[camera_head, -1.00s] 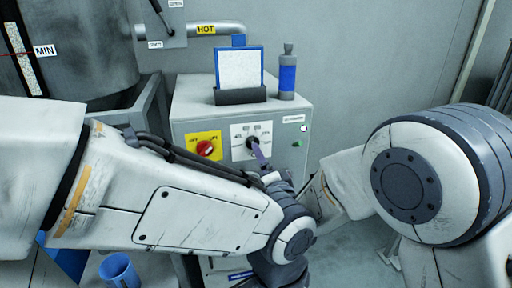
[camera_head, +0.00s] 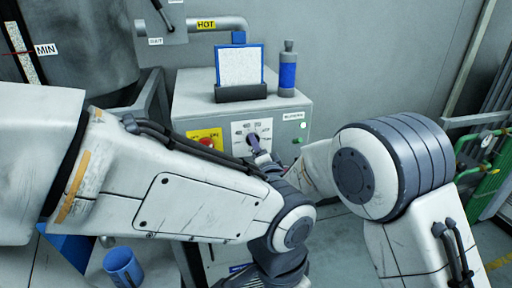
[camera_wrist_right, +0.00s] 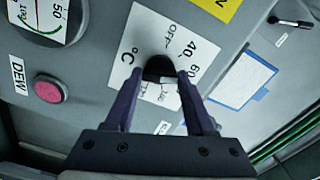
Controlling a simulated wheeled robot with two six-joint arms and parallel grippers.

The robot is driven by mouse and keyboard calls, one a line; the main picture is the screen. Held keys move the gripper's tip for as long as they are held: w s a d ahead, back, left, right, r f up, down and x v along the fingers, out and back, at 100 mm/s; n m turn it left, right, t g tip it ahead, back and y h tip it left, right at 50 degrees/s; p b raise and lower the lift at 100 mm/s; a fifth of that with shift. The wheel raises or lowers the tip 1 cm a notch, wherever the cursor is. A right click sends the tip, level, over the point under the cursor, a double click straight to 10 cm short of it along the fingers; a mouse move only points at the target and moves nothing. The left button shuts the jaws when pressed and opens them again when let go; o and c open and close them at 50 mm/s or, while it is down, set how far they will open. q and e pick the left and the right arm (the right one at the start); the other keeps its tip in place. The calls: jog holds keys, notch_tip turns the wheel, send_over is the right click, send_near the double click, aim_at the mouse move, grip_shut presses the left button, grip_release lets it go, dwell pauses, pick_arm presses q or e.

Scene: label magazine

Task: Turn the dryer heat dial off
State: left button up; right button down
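The heat dial (camera_wrist_right: 159,68) is a dark knob on a white label plate marked OFF, 40, 60 and °C. The plate also shows in the head view (camera_head: 238,130), on the front of a grey cabinet (camera_head: 188,108). My right gripper (camera_wrist_right: 160,74) has its purple fingers on either side of the dial, and the dial fills the gap between the tips. In the head view the right gripper (camera_head: 255,143) reaches the dial from below. The fingers hide part of the dial, and its pointer cannot be read. My left arm crosses the foreground; its gripper does not show.
Left of the dial is a red knob (camera_head: 206,142) on a yellow plate. A blue-framed board (camera_head: 240,66) and blue bottle (camera_head: 287,75) stand on the cabinet. A blue mug (camera_head: 123,267) is lower left. Green pipes (camera_head: 484,184) are at right. The wrist view shows a red DEW button (camera_wrist_right: 48,90).

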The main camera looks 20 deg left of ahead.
jog(key=n+b, duration=1.1)
jog(key=n, duration=0.4)
jog(key=shift+f+n+b, duration=0.1)
jog(key=shift+n+b, duration=0.2)
jog(key=shift+b, duration=0.1)
jog(key=shift+n, duration=0.3)
dwell(0.4)
jog(key=shift+c, duration=1.2)
grip_release()
jog(key=b+v, duration=0.2)
jog(key=v, duration=0.8)
jog(key=shift+s+d, duration=0.2)
